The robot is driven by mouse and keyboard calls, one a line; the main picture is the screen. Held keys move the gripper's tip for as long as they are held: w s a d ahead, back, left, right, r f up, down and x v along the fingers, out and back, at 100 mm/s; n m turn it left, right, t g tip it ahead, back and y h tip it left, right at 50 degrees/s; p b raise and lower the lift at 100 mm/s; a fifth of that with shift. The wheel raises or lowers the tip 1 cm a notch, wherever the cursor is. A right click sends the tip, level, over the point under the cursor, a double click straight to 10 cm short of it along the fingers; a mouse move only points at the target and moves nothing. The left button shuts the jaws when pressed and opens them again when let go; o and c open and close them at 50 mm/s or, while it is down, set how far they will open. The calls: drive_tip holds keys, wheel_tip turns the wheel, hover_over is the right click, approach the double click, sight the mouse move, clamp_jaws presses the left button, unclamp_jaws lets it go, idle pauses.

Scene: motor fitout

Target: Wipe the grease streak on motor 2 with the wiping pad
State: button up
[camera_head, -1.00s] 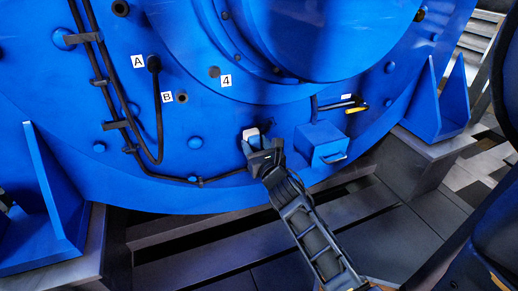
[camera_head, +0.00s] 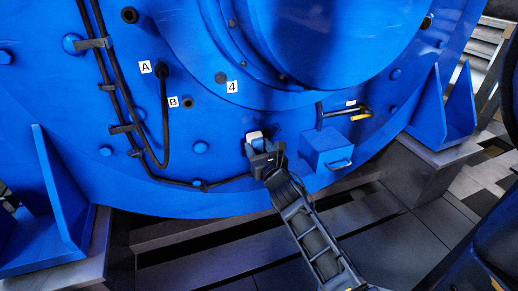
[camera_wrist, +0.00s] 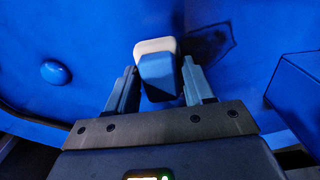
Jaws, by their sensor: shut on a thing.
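The wiping pad (camera_head: 255,136) has a white face layer and a blue body. It also shows in the wrist view (camera_wrist: 158,70). My gripper (camera_head: 264,153) is shut on the pad, with its two fingers (camera_wrist: 160,92) on either side of it. The pad is at the lower face of the big blue motor (camera_head: 290,95), left of a small blue box; I cannot tell whether it touches. A dark irregular patch (camera_wrist: 212,42) lies on the blue surface right of the pad; I cannot tell if it is grease or shadow. No label reading motor 2 shows.
A blue box (camera_head: 326,147) with a handle juts out right of my gripper. A black-and-yellow lever (camera_head: 360,114) is above it. Black cables (camera_head: 106,82) run down the left. Labels A (camera_head: 145,67), B (camera_head: 173,102) and 4 (camera_head: 232,87) mark the face. Blue brackets (camera_head: 441,112) flank the motor.

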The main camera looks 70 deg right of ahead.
drive_tip(key=shift+x, duration=0.8)
drive_tip(key=shift+s+d+r+p, duration=0.2)
drive_tip(key=shift+s+d+p, duration=0.15)
drive_tip(key=shift+p, duration=0.5)
drive_tip(key=shift+s+d+p, duration=0.7)
drive_tip(key=shift+s+p, duration=0.2)
drive_tip(key=shift+p, duration=0.15)
drive_tip(key=shift+s+d+p, duration=0.7)
drive_tip(key=shift+s+p, duration=0.15)
drive_tip(key=shift+p, duration=0.15)
drive_tip(key=shift+s+d+f+p, duration=0.15)
drive_tip(key=shift+s+d+p, duration=0.3)
drive_tip(key=shift+s+d, duration=0.15)
drive_tip(key=shift+s+d+p, duration=0.85)
drive_tip(key=shift+s+d, duration=0.25)
drive_tip(key=shift+s, duration=0.25)
drive_tip(key=shift+f, duration=0.1)
